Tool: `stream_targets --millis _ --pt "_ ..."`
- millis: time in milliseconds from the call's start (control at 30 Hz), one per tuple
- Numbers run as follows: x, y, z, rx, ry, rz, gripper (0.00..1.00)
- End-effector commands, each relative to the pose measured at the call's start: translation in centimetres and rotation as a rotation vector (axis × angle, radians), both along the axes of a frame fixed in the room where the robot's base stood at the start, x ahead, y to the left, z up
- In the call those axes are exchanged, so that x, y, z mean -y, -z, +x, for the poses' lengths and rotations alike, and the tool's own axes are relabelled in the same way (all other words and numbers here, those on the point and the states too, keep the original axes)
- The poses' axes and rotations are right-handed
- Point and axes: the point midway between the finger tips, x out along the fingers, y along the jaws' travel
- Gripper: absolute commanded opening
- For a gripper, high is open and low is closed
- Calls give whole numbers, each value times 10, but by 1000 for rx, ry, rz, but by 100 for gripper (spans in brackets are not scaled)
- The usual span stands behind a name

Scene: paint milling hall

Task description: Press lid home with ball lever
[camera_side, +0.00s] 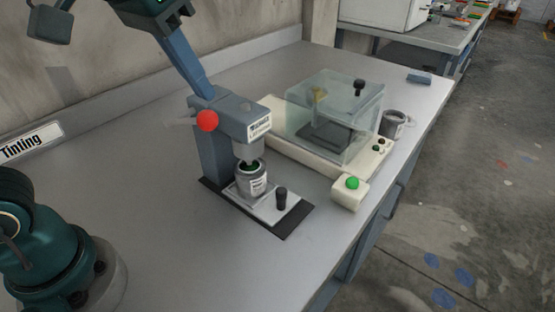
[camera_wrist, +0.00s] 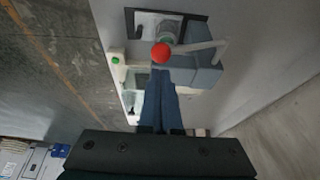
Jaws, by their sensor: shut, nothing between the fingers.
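The red ball (camera_side: 207,121) of the lever sits at the left side of the grey-blue press head (camera_side: 243,121). It also shows in the wrist view (camera_wrist: 161,53), at the end of a pale lever rod (camera_wrist: 200,46). A small can (camera_side: 252,184) stands upright on the press base under the plunger, with some green at its top; how the lid sits is hard to see. My gripper (camera_side: 206,94) has its blue fingers shut and empty, tips just above the ball in the side view. In the wrist view the fingertips (camera_wrist: 158,75) lie just below it. I cannot tell whether they touch.
A cream machine with a clear cover (camera_side: 335,105) stands right of the press. A green button box (camera_side: 350,192) and a grey can (camera_side: 394,125) are near the bench's right edge. A black knob (camera_side: 281,198) stands on the press base.

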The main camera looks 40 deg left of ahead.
Motion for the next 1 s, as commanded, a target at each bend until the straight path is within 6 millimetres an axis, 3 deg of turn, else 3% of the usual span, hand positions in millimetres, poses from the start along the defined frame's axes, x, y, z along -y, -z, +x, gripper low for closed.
stream_targets --millis 1000 --pt "0 32 0 -3 -1 2 0"
